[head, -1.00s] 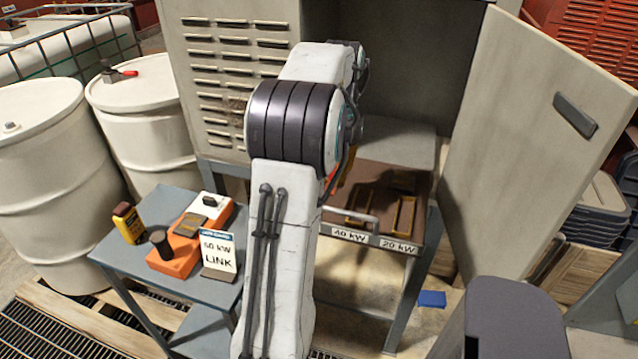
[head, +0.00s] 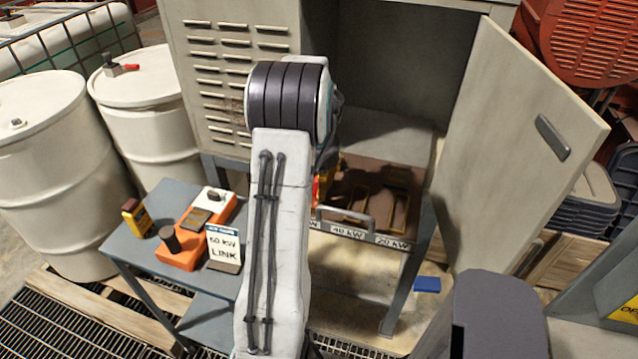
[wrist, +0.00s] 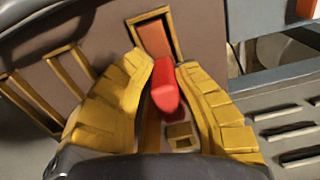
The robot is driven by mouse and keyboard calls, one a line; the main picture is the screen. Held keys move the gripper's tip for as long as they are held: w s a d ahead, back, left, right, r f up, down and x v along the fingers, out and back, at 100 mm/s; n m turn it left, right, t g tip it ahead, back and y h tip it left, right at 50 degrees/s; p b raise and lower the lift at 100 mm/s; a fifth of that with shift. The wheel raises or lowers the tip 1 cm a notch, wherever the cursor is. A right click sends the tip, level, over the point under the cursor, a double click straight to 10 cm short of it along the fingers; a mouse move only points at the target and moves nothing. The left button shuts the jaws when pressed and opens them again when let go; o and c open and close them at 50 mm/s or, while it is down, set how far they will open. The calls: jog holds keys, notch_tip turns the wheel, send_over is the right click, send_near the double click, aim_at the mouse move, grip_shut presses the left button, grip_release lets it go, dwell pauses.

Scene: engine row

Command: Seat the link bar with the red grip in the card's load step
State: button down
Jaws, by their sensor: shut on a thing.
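My gripper (wrist: 165,66) has its yellow fingers closed around the red grip (wrist: 167,95) of the link bar in the wrist view. The bar itself is mostly hidden. The grip's far end points toward a brass-framed slot with an orange inside (wrist: 154,40); I cannot tell whether the bar touches it. More brass frames (wrist: 72,70) lie to the left. In the head view my arm hides most of the gripper, over the left part of the brown step panel (head: 375,183). The card (head: 223,246) seems to read 60 kW LINK. Labels 40 kW (head: 347,232) and 20 kW (head: 392,241) show; the left label is partly hidden.
A silver handle (head: 345,214) stands at the panel's front. The open cabinet door (head: 515,150) bounds the right. White drums (head: 45,180) stand left.

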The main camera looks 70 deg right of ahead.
jog(key=shift+f, duration=0.2)
jog(key=c, duration=1.1)
grip_release()
notch_tip(320, 180, up, 12)
jog(key=b, duration=0.3)
jog(key=shift+d+f, duration=0.1)
jog(key=shift+f, duration=0.15)
jog(key=shift+r+b, duration=0.3)
jog(key=shift+r, duration=0.05)
